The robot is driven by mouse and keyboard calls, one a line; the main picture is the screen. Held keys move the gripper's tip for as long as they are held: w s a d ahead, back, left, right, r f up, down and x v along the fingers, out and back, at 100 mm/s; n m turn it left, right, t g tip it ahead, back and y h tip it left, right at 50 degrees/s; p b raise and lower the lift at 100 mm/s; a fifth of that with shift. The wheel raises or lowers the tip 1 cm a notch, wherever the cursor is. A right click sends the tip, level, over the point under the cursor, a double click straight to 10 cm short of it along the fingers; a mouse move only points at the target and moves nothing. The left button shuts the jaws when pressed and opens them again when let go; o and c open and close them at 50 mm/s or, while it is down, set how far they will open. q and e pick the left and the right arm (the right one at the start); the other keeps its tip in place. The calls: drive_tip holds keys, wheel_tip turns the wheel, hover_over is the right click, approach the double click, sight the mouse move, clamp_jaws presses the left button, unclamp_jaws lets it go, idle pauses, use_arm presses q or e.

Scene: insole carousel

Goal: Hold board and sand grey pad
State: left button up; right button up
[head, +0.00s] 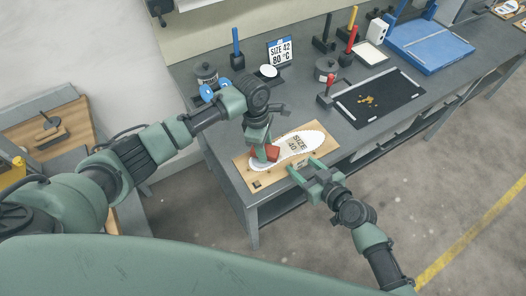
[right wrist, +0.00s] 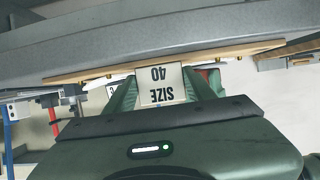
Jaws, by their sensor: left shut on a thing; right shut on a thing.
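The wooden board (head: 243,163) lies at the near left corner of the grey bench, bearing a white insole outline (head: 312,137) with a SIZE 40 label (head: 299,144). My left gripper (head: 264,153) is shut on a red-brown sanding block (head: 271,151) over the left end of the outline; contact there is hard to tell. I cannot make out a grey pad; the block and gripper cover that end.
Behind the board stand a SIZE 42 80 °C sign (head: 280,51), dark pots (head: 326,68) and tool holders. A black mat (head: 385,100) with yellow bits lies to the right, and a blue machine (head: 430,48) beyond it. The bench's front edge is close to the board.

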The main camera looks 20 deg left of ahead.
use_arm(q)
drive_tip(key=shift+w, duration=0.3)
drive_tip(key=shift+r, duration=3.55)
use_arm(e)
drive_tip(key=o, duration=1.6)
drive_tip(key=shift+o, duration=0.2)
